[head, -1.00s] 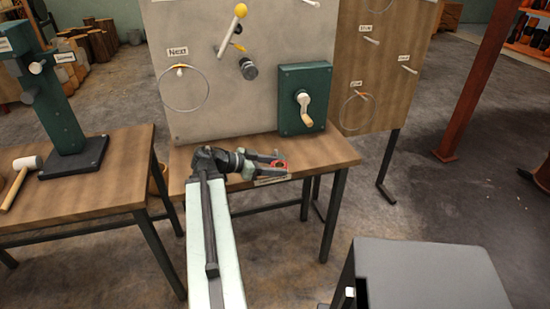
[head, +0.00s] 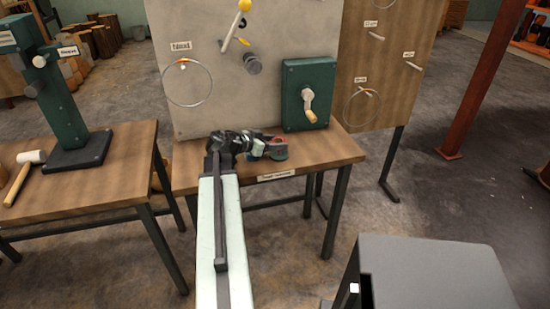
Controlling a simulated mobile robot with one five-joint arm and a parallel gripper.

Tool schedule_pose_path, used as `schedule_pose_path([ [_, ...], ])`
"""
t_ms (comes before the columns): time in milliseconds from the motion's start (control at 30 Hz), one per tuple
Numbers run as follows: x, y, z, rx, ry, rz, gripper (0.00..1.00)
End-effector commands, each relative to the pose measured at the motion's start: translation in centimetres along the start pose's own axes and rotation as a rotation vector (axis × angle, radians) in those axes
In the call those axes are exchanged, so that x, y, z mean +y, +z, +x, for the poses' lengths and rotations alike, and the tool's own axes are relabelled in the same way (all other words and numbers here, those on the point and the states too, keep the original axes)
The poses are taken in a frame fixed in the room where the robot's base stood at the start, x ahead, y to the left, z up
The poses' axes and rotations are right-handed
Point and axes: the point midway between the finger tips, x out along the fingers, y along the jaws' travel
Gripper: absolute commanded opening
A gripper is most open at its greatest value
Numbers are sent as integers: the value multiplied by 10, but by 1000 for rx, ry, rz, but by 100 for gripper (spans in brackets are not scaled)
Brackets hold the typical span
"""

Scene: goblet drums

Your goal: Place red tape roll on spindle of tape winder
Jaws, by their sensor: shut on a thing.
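My gripper (head: 268,149) is above the middle table, in front of the upright board, at the end of my outstretched arm. Most of the roll is hidden. I cannot make out for certain which fitting is the tape winder's spindle. A green box with a crank (head: 307,96) stands behind and right of my gripper. A dark round knob (head: 253,64) sticks out of the board above it.
The middle table (head: 335,150) has clear top to the right of my gripper. The grey board (head: 205,118) carries a wire hoop (head: 188,84) and a yellow-knobbed lever (head: 236,22). A mallet (head: 22,178) lies on the left table. A grey box-like surface (head: 430,272) is at front right.

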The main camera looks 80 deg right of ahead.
Motion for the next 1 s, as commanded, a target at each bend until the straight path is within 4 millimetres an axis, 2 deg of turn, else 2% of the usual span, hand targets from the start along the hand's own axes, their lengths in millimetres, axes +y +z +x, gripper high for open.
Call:
schedule_pose_path([
  [100, 0, 4, 1, 0, 0, 0, 9],
  [300, -1, 35, 14, 0, 0, 0, 9],
  [567, -1, 32, 13, 0, -1, 0, 9],
  [700, -1, 37, 14, 0, -1, 0, 9],
  [733, -1, 36, 14, 0, -1, 0, 58],
  [767, -1, 35, 14, 0, -1, 0, 67],
  [800, -1, 35, 14, 0, -1, 0, 72],
  [1000, -1, 35, 13, 0, -2, -1, 72],
])
